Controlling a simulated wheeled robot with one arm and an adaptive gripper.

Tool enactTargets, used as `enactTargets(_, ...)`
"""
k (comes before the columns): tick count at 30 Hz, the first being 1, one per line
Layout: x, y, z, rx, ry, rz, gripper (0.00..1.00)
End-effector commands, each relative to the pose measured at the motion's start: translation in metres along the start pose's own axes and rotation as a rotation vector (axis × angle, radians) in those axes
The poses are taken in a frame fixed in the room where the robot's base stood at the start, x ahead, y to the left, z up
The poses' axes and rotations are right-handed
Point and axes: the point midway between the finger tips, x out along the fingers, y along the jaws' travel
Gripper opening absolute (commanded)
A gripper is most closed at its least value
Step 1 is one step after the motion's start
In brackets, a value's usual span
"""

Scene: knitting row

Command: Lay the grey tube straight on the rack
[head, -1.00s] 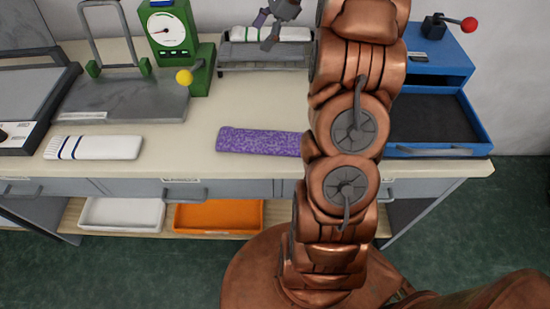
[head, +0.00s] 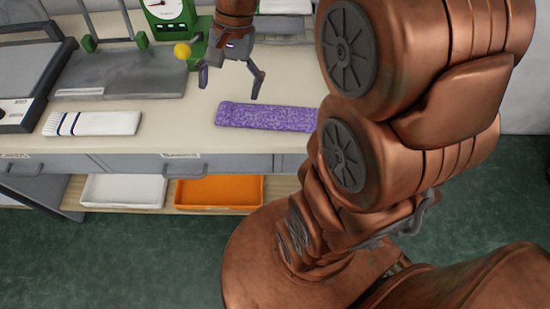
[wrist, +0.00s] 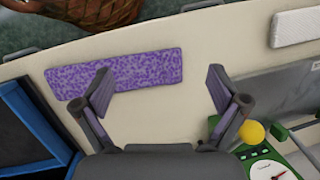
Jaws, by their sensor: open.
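The rack (head: 280,25) is at the back of the table in the head view, partly cut off by the top edge and my arm. A pale tube (head: 287,6) lies along it, only partly in view. I cannot tell whether it is the grey tube; no other grey one shows. My gripper (head: 230,84) is open and empty above the table, in front of the rack and just behind and above a purple speckled piece (head: 262,117).
A white striped piece (head: 92,123) lies at the table's front left. A green dial gauge (head: 192,45) with a yellow knob (head: 182,50) stands behind it. A blue tray (wrist: 30,130) shows in the wrist view. White (head: 122,189) and orange (head: 220,191) bins sit on the lower shelf.

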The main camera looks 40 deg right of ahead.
Motion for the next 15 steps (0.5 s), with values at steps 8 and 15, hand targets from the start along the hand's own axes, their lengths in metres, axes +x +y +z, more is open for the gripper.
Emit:
enactTargets(8,0.025,0.041,0.063,-0.321,0.024,0.118,0.97)
enactTargets(15,0.047,0.085,0.102,-0.588,0.028,0.219,0.97)
